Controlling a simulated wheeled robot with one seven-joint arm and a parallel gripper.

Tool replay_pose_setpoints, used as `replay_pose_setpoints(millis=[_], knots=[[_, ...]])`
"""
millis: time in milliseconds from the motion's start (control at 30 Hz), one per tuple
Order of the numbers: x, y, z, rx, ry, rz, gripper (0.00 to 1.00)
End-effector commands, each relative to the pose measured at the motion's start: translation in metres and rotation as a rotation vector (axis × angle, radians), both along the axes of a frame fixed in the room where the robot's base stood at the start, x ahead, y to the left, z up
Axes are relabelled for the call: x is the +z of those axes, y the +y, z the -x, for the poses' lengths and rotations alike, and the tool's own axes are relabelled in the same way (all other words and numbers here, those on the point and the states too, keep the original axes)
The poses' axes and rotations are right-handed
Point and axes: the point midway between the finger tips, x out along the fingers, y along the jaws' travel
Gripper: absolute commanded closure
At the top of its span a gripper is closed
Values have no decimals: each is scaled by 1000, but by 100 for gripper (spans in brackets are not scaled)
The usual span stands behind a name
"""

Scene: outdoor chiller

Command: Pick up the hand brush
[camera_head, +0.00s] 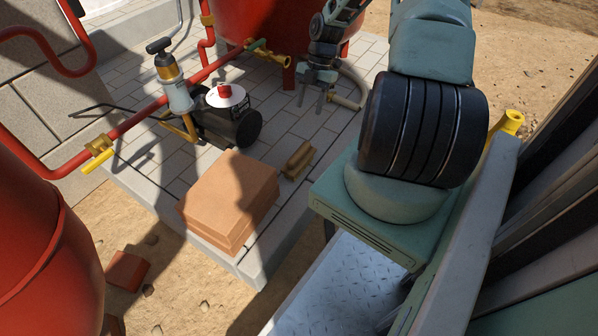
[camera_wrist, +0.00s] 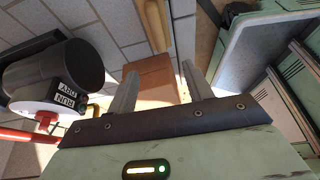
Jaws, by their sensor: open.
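The hand brush (camera_head: 298,160) is a small wooden-brown brush lying on the grey paving, just right of the brick stack and near the paving edge. In the wrist view the brush (camera_wrist: 155,24) appears at the top centre, partly cut off by the frame edge. My gripper (camera_head: 311,97) is in the upper middle of the head view, above the paving and apart from the brush. In the wrist view my gripper (camera_wrist: 158,88) has its two fingers spread, with nothing between them.
A stack of orange-brown bricks (camera_head: 228,200) stands left of the brush. A black pump motor (camera_head: 226,122) with red pipes (camera_head: 140,118) lies further left, with a red tank (camera_head: 272,28) behind.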

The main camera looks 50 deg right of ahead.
Motion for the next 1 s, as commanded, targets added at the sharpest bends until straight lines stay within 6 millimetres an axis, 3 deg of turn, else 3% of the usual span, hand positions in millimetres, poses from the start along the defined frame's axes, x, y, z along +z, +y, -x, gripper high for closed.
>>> replay_pose_setpoints(millis=[167, 600, 1000], knots=[[-26, -2, 5, 13, -13, -8, 49], [-107, 32, 7, 12, -11, -7, 49], [-131, 42, 6, 11, -13, -6, 49]])
